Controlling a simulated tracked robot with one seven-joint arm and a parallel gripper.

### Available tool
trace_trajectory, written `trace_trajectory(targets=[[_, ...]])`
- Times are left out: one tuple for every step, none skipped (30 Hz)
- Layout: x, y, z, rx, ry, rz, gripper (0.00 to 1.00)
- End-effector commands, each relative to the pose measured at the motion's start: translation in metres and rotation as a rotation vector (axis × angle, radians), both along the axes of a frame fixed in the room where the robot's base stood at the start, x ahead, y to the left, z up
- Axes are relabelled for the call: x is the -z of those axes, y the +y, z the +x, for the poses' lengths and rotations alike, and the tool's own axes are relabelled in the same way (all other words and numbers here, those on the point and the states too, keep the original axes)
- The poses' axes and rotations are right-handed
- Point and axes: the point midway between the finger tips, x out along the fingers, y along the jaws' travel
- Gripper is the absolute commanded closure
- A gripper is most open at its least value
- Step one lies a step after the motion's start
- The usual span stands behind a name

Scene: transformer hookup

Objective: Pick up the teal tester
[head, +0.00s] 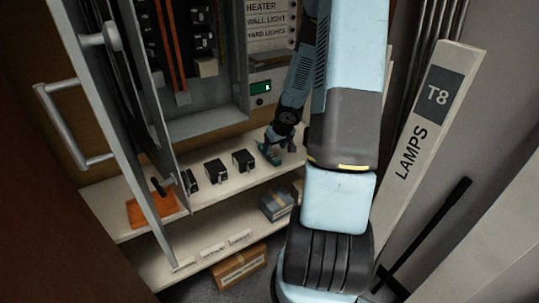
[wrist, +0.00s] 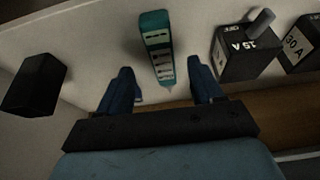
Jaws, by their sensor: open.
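The teal tester (wrist: 156,45) lies on the pale shelf in the wrist view, with a light label face and a pointed tip toward me. My gripper (wrist: 164,82) is open, with one finger on each side of the tester's tip end. No finger clearly touches it. In the head view the tester (head: 268,153) shows as a small teal shape on the upper shelf, beside my gripper (head: 280,143). My gripper partly covers it there.
A 15 A breaker (wrist: 248,48) and a 30 A breaker (wrist: 302,42) stand right of the tester in the wrist view. A black block (wrist: 35,84) is at left. In the head view, an open cabinet door (head: 118,95) stands left and boxes (head: 240,266) sit below.

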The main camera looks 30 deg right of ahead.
Motion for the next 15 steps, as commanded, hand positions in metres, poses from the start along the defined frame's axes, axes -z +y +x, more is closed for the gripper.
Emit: trace_trajectory(targets=[[0.002,0.001,0.001,-0.003,0.001,0.0,0.34],[0.002,0.001,0.001,-0.003,0.002,0.0,0.34],[0.004,0.001,0.002,-0.003,0.002,0.001,0.34],[0.005,0.002,0.003,-0.003,0.002,0.002,0.34],[0.006,0.002,0.003,-0.002,0.002,0.002,0.34],[0.007,0.002,0.003,-0.002,0.002,0.002,0.34],[0.008,0.002,0.004,-0.003,0.002,0.002,0.34],[0.008,0.002,0.004,-0.003,0.002,0.001,0.34],[0.009,0.002,0.005,-0.002,0.002,0.0,0.34],[0.01,0.002,0.006,-0.003,0.002,0.001,0.34],[0.011,0.002,0.006,-0.002,0.001,0.0,0.34],[0.012,0.002,0.007,-0.002,0.001,0.0,0.34],[0.013,0.002,0.008,-0.003,0.0,0.0,0.34],[0.014,0.002,0.008,-0.002,0.001,0.0,0.34],[0.016,0.003,0.009,-0.001,0.002,0.0,0.34]])
